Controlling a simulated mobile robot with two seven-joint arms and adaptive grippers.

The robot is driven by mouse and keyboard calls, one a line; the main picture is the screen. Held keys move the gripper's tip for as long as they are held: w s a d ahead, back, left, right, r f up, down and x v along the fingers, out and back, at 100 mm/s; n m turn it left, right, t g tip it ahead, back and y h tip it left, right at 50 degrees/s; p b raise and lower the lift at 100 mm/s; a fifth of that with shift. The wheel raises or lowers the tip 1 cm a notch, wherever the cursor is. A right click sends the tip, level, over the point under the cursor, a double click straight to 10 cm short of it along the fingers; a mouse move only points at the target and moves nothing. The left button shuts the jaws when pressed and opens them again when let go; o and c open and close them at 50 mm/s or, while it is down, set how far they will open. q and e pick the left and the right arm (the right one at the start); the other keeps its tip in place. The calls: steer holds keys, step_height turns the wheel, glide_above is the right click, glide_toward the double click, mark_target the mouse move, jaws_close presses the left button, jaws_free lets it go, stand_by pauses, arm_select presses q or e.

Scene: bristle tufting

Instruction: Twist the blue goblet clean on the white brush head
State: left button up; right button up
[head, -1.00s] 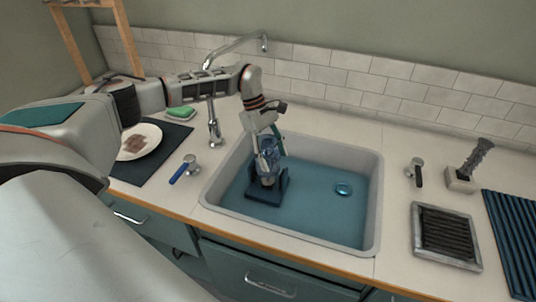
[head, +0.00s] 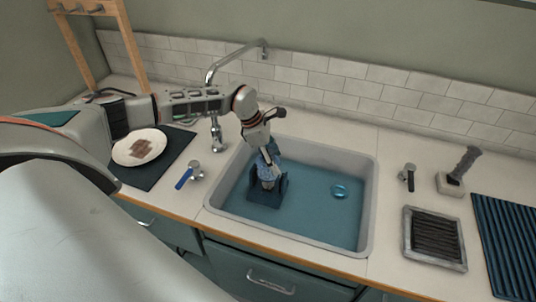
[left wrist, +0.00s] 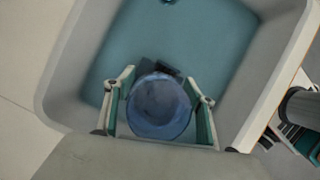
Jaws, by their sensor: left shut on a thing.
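The blue goblet (head: 267,172) is in the sink, over a dark blue base (head: 262,195) on the sink floor. My left gripper (head: 270,158) reaches down from above and is shut on the goblet. In the left wrist view the goblet's round blue end (left wrist: 159,106) fills the space between the two fingers. The white brush head is not clearly visible; the goblet and gripper cover the top of the base. My right gripper is not in view.
The grey sink (head: 369,205) has a blue floor and a drain (head: 339,191). A tap (head: 216,135) stands behind it at left. A plate with brown residue (head: 139,147) and a blue-handled valve (head: 188,175) lie left. A rack tray (head: 434,238), a grey-handled brush (head: 458,172) and a ribbed mat (head: 508,245) lie right.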

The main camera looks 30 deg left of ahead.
mark_target(276, 147)
arm_select(q)
steer(key=shift+w+n, duration=0.1)
steer(key=shift+n, duration=0.3)
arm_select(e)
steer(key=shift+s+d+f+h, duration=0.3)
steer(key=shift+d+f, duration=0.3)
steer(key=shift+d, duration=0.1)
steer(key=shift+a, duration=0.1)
arm_select(q)
steer(key=shift+r, duration=0.25)
step_height(276, 147, up, 2)
steer(key=shift+r+p, duration=0.15)
steer(key=shift+p, duration=0.7)
steer(key=shift+r, duration=3.7)
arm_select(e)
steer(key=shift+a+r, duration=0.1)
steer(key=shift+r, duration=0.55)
